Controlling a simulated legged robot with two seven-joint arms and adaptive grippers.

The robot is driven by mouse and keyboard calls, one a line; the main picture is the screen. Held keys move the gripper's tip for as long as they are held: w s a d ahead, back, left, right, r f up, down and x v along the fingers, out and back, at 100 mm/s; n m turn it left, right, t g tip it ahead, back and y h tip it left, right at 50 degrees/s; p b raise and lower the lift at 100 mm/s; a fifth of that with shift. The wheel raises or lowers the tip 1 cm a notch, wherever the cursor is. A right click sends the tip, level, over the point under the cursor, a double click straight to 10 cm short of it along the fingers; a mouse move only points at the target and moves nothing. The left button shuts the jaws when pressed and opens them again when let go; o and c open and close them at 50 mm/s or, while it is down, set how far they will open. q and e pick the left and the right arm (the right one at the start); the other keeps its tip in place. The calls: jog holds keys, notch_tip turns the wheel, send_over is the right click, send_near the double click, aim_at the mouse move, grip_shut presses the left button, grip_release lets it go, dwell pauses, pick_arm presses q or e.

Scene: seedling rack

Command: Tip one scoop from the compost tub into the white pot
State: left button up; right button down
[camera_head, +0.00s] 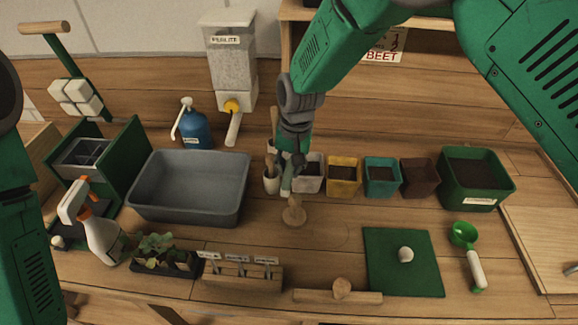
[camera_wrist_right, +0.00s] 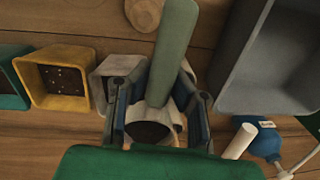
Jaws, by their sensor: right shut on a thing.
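My right gripper (camera_head: 292,162) is shut on a flat, pale green tool (camera_wrist_right: 174,50), which also shows below the fingers in the head view (camera_head: 287,180). The gripper is at the light tool cup (camera_head: 271,184), just left of the white pot (camera_head: 309,184). The white pot also shows in the wrist view (camera_wrist_right: 103,72), partly hidden by a finger. Whether the tool touches the cup I cannot tell. The compost tub (camera_head: 478,200) is green and holds dark compost at the right. A green scoop (camera_head: 465,238) with a white handle lies in front of it. My left gripper is out of view.
Yellow (camera_head: 343,186), teal (camera_head: 381,188) and brown (camera_head: 419,188) pots stand between the white pot and the tub. A grey basin (camera_head: 188,207) is at left. A wooden tamper (camera_head: 293,211) stands before the gripper. A green mat (camera_head: 395,280) holds a white ball.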

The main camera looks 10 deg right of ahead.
jog(key=shift+w+d+r+y+b, duration=0.15)
jog(key=shift+r+y+b, duration=0.3)
jog(key=shift+y, duration=0.45)
jog(key=shift+w+d+r+m+t+y+b, duration=0.1)
jog(key=shift+d+r+m+t+y+b, duration=0.35)
jog(key=shift+y+b, duration=2.45)
jog(key=shift+d+r+m+t+y+b, duration=0.15)
jog(key=shift+r+m+t+y+b, duration=0.55)
jog(key=shift+b, duration=4)
jog(key=shift+w+d+r+m+t+y+b, duration=0.25)
jog(key=shift+t+y+b, duration=0.6)
jog(key=shift+y+b, duration=2.15)
jog(key=shift+s+h+b, duration=0.15)
jog(key=shift+h+b, duration=0.5)
jog(key=shift+h, duration=0.15)
